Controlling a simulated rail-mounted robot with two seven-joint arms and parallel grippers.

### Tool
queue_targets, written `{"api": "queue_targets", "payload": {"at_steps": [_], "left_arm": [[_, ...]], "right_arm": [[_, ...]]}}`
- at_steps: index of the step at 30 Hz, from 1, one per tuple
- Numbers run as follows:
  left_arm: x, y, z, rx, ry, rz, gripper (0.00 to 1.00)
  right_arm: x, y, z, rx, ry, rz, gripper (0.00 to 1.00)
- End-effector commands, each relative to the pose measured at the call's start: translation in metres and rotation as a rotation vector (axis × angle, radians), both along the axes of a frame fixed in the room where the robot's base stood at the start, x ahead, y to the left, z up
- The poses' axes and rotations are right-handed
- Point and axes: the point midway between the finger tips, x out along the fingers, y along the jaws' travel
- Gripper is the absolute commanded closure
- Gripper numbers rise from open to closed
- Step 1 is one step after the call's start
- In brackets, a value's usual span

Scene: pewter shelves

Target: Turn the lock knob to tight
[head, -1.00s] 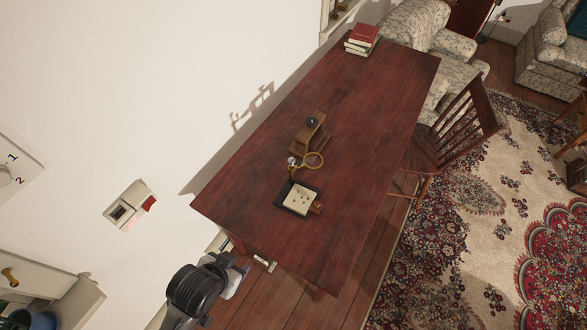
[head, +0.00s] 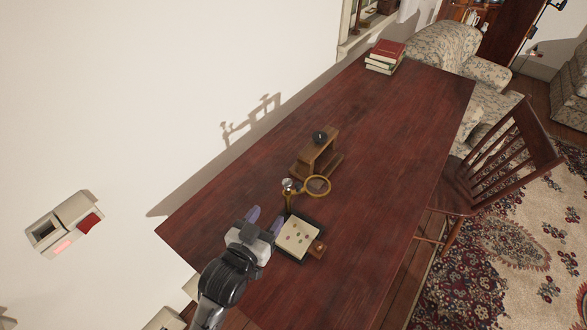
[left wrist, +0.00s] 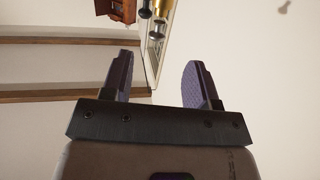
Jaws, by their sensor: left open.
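A magnifier with a brass ring (head: 317,185) stands on the dark wooden table, with a silvery knob-like part (head: 287,184) at the top of its post. A black round knob (head: 320,136) sits on a wooden stand behind it. I cannot tell which is the lock knob, or how tight it is. My left gripper (head: 265,219) is open and empty, in front of and left of the magnifier post, apart from it. In the left wrist view, the open purple fingers (left wrist: 158,78) show below a brass part (left wrist: 163,9) and a small dark knob (left wrist: 156,31) at the top edge.
A dark tray with a pale card (head: 296,236) of small coloured spots lies right of my left gripper on the table (head: 370,170). Books (head: 385,57) are stacked at the far end. A wooden chair (head: 505,155) stands at the right. The table's right half is clear.

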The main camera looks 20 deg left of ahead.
Motion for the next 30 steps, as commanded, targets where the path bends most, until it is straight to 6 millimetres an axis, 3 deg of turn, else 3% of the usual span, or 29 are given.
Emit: {"api": "queue_targets", "payload": {"at_steps": [8, 24, 30], "left_arm": [[0.009, -0.001, 0.017, -0.016, -0.111, -0.002, 0.46], [0.101, -0.01, 0.017, -0.018, -0.108, -0.002, 0.46], [0.124, -0.011, 0.017, -0.018, -0.108, -0.002, 0.46]], "right_arm": [[-0.017, 0.003, -0.012, 0.006, 0.047, 0.0, 0.57], [-0.011, 0.001, -0.026, 0.003, 0.033, 0.0, 0.57], [-0.011, 0.0, -0.031, -0.003, 0.032, 0.004, 0.57]]}}
